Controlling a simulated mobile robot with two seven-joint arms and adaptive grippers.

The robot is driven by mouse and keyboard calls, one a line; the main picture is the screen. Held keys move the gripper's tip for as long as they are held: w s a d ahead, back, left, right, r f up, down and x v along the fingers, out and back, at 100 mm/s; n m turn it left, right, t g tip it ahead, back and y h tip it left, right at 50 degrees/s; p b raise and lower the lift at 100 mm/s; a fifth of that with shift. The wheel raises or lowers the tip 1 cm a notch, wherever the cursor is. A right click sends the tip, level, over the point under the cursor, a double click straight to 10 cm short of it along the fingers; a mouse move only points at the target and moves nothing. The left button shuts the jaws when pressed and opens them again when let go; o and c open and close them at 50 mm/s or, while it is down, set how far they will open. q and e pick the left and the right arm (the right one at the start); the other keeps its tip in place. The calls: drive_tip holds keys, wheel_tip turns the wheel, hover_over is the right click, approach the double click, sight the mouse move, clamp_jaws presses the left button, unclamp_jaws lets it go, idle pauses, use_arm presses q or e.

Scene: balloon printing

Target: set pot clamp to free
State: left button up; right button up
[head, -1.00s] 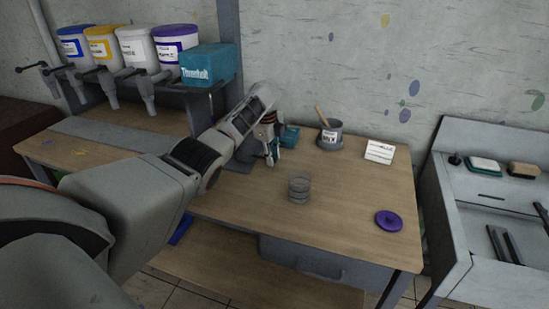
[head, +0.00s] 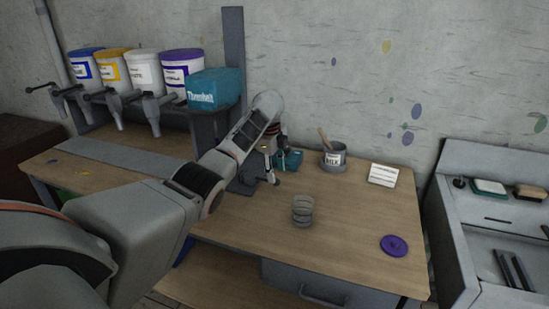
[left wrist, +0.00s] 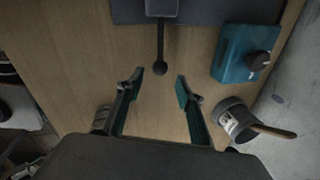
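A dark lever with a ball knob (left wrist: 160,69) sticks out from a grey block on a dark base plate (left wrist: 205,11) at the top of the left wrist view. It looks like the pot clamp's handle, but no label shows. My left gripper (left wrist: 158,84) is open and empty, with its fingertips just short of the knob and to either side of it. I see no contact. In the head view my left gripper (head: 270,168) points down over the back of the table, and my arm hides most of the clamp area. My right gripper is not in view.
A teal box with a dark knob (left wrist: 234,56) and a grey pot with a stick (left wrist: 234,122) stand to the right. The front middle is clear.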

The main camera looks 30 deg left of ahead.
use_arm(q)
wheel_tip(320, 180, up, 8)
drive_tip(key=s, duration=0.1)
drive_tip(key=shift+s+f, duration=0.2)
drive_tip(key=shift+f, duration=0.05)
drive_tip(key=shift+d, duration=0.1)
idle(0.3)
